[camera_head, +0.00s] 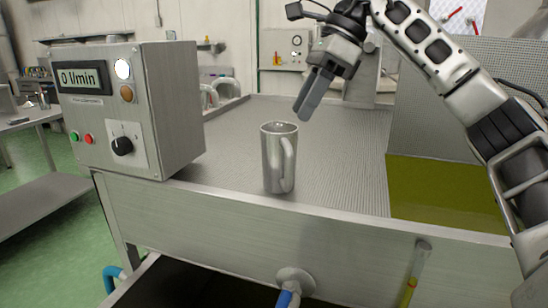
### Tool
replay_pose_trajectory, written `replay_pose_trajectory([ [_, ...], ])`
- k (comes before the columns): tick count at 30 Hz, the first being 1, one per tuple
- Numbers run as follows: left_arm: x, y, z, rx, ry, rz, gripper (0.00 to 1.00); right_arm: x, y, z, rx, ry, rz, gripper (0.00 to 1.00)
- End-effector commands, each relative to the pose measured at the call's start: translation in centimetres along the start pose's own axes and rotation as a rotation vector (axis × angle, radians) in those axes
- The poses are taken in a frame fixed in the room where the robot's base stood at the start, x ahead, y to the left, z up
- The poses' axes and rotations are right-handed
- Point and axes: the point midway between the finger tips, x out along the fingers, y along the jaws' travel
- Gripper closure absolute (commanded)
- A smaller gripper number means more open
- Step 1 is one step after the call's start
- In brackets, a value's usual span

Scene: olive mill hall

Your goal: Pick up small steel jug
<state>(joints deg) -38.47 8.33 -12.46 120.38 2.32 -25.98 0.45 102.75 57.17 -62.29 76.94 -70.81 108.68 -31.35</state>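The small steel jug (272,160) stands upright on the ribbed metal top near its front edge, with its handle facing the camera and slightly right. My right gripper (308,105) comes in from the upper right, above and a little right of the jug, with its fingers pointing down and left. It is apart from the jug. Its fingers overlap from this side, so I cannot tell whether they are open or shut. My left gripper is not in view.
A grey control box (150,110) with a "0 l/min" display stands left of the jug. A basin of yellow-green liquid (440,190) lies to the right. The ribbed top (340,165) is clear around the jug. A blue-ended tap fitting (290,285) sticks out in front.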

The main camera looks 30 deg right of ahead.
Motion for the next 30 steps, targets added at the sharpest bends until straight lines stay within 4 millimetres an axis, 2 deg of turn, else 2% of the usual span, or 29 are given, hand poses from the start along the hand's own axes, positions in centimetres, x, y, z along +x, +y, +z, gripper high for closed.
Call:
replay_pose_trajectory([
  [1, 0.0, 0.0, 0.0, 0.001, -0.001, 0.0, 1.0, -1.9, -0.1, -1.1, 0.013, 0.027, -0.032, 0.6],
  [3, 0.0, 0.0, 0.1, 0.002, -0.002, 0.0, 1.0, -3.4, 0.0, -2.1, 0.026, 0.056, -0.055, 0.6],
  [6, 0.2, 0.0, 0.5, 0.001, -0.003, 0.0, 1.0, -3.7, 0.0, -3.0, 0.035, 0.077, -0.068, 0.6],
  [8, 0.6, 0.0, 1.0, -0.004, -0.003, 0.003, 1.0, -3.0, -0.1, -3.3, 0.036, 0.082, -0.069, 0.6],
  [13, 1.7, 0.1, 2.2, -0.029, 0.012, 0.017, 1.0, 0.9, -0.3, -3.7, 0.034, 0.083, -0.066, 0.6],
  [18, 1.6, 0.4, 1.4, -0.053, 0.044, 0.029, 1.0, 4.0, -0.5, -3.8, 0.035, 0.082, -0.067, 0.6],
  [30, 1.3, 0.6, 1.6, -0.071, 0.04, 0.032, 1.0, 7.7, -0.6, -3.9, 0.035, 0.081, -0.067, 0.6],
])
